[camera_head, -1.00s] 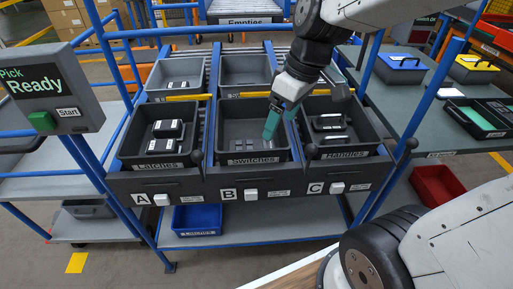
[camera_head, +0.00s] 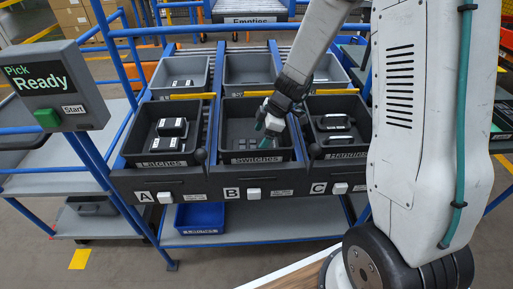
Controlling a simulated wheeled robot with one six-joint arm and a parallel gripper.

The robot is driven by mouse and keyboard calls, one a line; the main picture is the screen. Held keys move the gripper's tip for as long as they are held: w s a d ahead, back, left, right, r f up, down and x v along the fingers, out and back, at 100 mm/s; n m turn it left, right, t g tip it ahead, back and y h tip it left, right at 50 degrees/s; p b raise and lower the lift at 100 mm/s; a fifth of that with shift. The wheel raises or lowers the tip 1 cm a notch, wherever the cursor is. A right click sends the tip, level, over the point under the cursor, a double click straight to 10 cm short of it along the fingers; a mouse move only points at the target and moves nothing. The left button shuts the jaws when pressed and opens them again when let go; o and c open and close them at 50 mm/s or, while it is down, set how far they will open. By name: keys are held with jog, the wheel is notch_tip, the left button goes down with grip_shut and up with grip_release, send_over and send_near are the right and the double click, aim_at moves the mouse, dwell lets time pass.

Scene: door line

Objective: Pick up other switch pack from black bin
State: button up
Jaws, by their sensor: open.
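The black bin labelled Switches (camera_head: 227,136) is the middle front bin of the rack. Small flat dark switch packs (camera_head: 245,143) lie on its floor; they are hard to tell apart from the dark bin.
The Latches bin (camera_head: 130,147) stands left and the Handles bin (camera_head: 352,153) right, each holding dark packs. Yellow bars (camera_head: 193,96) run behind the front bins, with more bins behind. A blue bin (camera_head: 199,217) sits below.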

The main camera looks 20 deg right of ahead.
aim_at(256, 145)
jog(key=shift+s+x, duration=0.15)
jog(key=shift+x, duration=1)
jog(key=shift+s+x, duration=0.2)
jog(key=shift+x, duration=0.95)
jog(key=shift+a+f, duration=0.15)
jog(key=shift+c, duration=0.3)
jog(key=c, duration=1.1)
